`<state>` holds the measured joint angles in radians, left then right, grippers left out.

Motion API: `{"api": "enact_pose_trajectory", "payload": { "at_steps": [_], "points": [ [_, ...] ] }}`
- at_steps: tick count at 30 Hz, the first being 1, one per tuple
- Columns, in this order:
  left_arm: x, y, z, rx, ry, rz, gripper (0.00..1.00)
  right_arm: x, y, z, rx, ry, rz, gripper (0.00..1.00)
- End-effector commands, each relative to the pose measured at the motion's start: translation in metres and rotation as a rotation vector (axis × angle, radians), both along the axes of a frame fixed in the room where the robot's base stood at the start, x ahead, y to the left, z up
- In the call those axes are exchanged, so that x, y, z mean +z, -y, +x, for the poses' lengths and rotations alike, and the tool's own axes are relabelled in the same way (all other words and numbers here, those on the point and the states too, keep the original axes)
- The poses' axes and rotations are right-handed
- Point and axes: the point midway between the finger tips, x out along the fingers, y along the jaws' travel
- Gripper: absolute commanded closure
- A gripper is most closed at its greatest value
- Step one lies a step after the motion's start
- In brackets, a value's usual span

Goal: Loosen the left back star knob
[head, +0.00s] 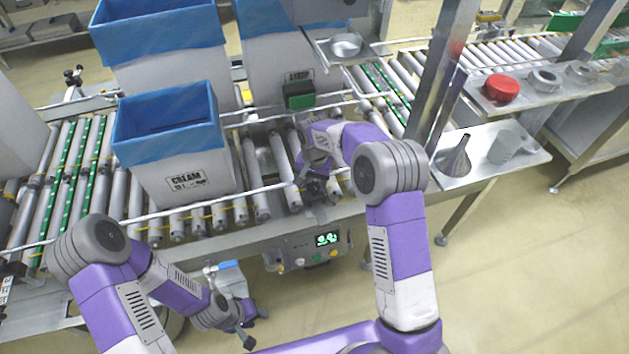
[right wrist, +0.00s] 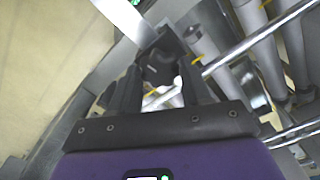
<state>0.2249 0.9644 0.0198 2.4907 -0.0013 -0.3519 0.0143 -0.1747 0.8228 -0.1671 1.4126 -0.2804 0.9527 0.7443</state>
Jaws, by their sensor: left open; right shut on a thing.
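My right gripper (head: 316,190) is at the front rail of the roller conveyor, right of the CREAM box. In the right wrist view its fingers (right wrist: 160,85) are closed around a dark knob-like part (right wrist: 160,66); the fingers hide much of it, so I cannot tell its exact shape. A black knob (head: 72,76) stands on a post at the back left of the conveyor, with no gripper near it. My left gripper (head: 249,328) is open and empty, low in front of the conveyor.
A white CREAM box (head: 188,178) with a blue liner stands on the rollers, with other lined boxes behind it. A control panel (head: 308,252) hangs under the front rail. A metal post (head: 440,75) and a side shelf with a funnel (head: 455,158) stand to the right.

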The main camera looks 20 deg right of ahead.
Motion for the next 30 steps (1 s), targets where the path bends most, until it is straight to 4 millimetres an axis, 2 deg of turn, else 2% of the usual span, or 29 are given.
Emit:
{"api": "enact_pose_trajectory", "payload": {
  "at_steps": [12, 30],
  "points": [
    [0.021, 0.0, 0.0, 0.0, 0.0, 0.0, 0.57, 0.002, -0.001, 0.0, 0.369, -0.002, 0.001, 0.83],
    [0.04, 0.0, 0.0, 0.0, 0.0, 0.0, 0.57, 0.001, -0.001, -0.001, 0.938, -0.003, 0.001, 0.83]
  ]
}}
